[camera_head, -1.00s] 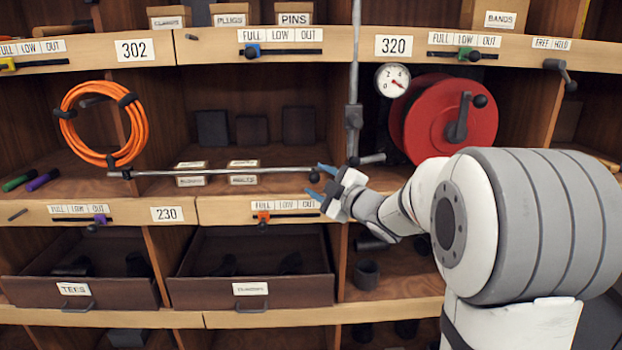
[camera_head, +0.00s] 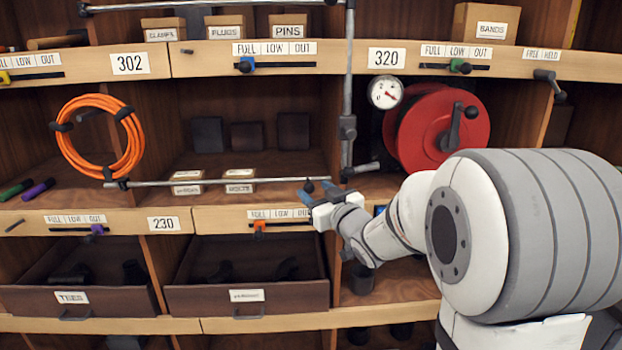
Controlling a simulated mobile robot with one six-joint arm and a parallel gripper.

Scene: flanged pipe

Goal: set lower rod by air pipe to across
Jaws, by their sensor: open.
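The lower rod (camera_head: 220,182) is a thin grey bar lying nearly level across the front of the middle shelf bay. Its left end rests by a dark bracket, and a black knob (camera_head: 308,186) is at its right end. The vertical grey air pipe (camera_head: 349,90) with a collar stands just right of that end. My gripper (camera_head: 313,192) with blue fingertips is open, close by the knob. I cannot tell whether a finger touches it.
A gauge (camera_head: 386,92) and red reel (camera_head: 436,130) stand right of the pipe. A short grey lever (camera_head: 363,168) juts out at the pipe's foot. An orange hose coil (camera_head: 98,136) hangs left. Another rod (camera_head: 215,4) crosses the top. Small boxes (camera_head: 239,181) sit behind the lower rod.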

